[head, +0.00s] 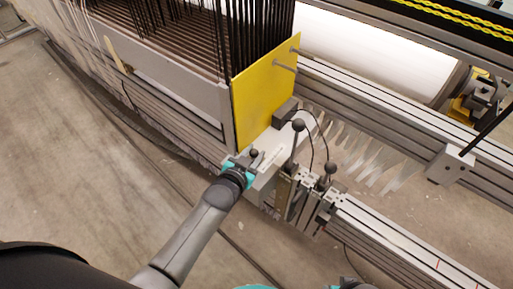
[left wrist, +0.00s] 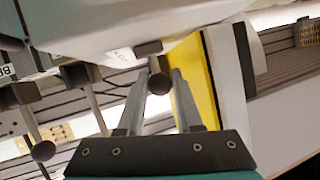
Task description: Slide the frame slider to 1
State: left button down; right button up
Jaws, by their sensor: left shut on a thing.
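The frame slider is a small dark round knob (head: 254,153) on the pale control box (head: 272,158) beside the yellow end plate. My left gripper (head: 243,160) is at this knob, at the near left end of the box. In the left wrist view the knob (left wrist: 159,83) sits between the two grey fingers of my left gripper (left wrist: 160,76), which are shut on it. The number marks by the slider are too small to read. My right gripper's fingers are not in view; only teal and dark parts show at the bottom edge.
A yellow plate (head: 264,88) stands behind the slider. Black-knobbed levers (head: 298,126) and (head: 330,168) rise to the right of it, with thin black cables. A metal rail (head: 410,246) runs to the lower right. The concrete floor (head: 90,170) at left is open.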

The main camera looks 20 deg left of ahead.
pick_arm(q)
jog(key=shift+s+a+f, duration=0.1)
jog(key=shift+s+f, duration=0.15)
jog(key=c, duration=0.9)
grip_release()
jog(key=shift+c, duration=0.2)
jog(key=shift+o, duration=0.7)
jog(key=shift+s+r, duration=0.1)
jog(key=shift+r, duration=0.05)
jog(key=shift+o, duration=1.1)
jog(key=shift+r, duration=0.1)
